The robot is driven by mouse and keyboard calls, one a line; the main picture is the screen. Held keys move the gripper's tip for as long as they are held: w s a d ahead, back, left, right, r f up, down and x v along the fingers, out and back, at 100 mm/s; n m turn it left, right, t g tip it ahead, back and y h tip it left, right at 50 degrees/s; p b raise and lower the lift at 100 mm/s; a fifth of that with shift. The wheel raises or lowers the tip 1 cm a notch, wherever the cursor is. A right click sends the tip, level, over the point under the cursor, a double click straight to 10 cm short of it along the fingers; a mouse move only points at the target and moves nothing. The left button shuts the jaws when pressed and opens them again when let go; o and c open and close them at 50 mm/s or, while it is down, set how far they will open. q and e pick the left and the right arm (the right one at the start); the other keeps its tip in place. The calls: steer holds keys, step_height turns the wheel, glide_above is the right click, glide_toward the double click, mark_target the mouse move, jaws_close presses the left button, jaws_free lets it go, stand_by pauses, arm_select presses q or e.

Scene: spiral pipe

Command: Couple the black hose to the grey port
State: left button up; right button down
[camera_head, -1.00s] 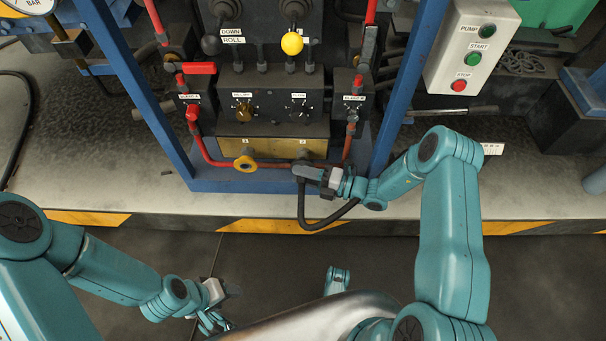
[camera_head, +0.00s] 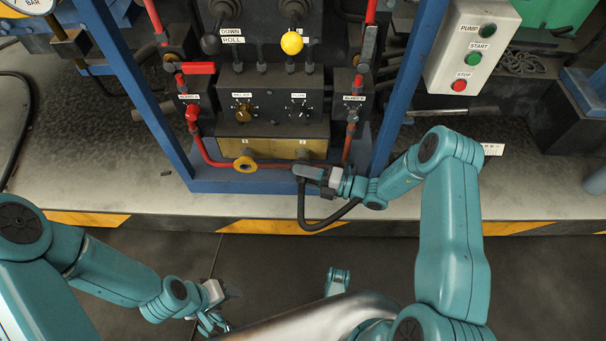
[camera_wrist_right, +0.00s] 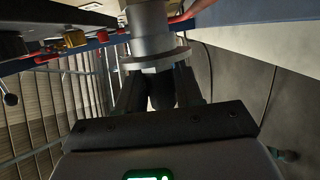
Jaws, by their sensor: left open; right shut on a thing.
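My right gripper (camera_head: 312,175) is shut on the black hose (camera_head: 330,220) just in front of the lower manifold. The hose hangs below it in a loop. The grey port (camera_head: 303,155) is mostly hidden behind this gripper. In the right wrist view, the dark hose end (camera_wrist_right: 162,95) sits between the fingers, directly before a grey flanged cylinder (camera_wrist_right: 152,45). I cannot tell whether the hose end is seated on the port. My left gripper (camera_head: 218,308) is open and empty, low over the dark floor, away from the panel.
A yellow ring port (camera_head: 245,163) sits left of the grey port on the brass-coloured block (camera_head: 265,147). A red pipe (camera_head: 205,150) runs along the manifold. Blue frame posts (camera_head: 405,85) flank the panel. A pump switch box (camera_head: 472,50) hangs at the right.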

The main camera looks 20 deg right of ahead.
steer(key=shift+w+d+r, duration=0.15)
steer(key=shift+w+d, duration=0.15)
steer(key=shift+w, duration=0.05)
steer(key=c, duration=0.7)
jaws_free()
steer(key=shift+o, duration=0.2)
steer(key=shift+s+a, duration=0.1)
steer(key=shift+s, duration=0.1)
steer(key=s+a+p, duration=0.1)
steer(key=s+p, duration=0.1)
steer(key=s, duration=0.1)
steer(key=s+a+p, duration=0.1)
steer(key=s, duration=0.2)
steer(key=s+a+p, duration=0.1)
steer(key=s+p, duration=0.1)
steer(key=shift+s+a+p, duration=0.2)
steer(key=shift+s+p, duration=0.15)
steer(key=shift+s, duration=0.05)
steer(key=shift+s+a, duration=0.25)
steer(key=shift+s, duration=0.4)
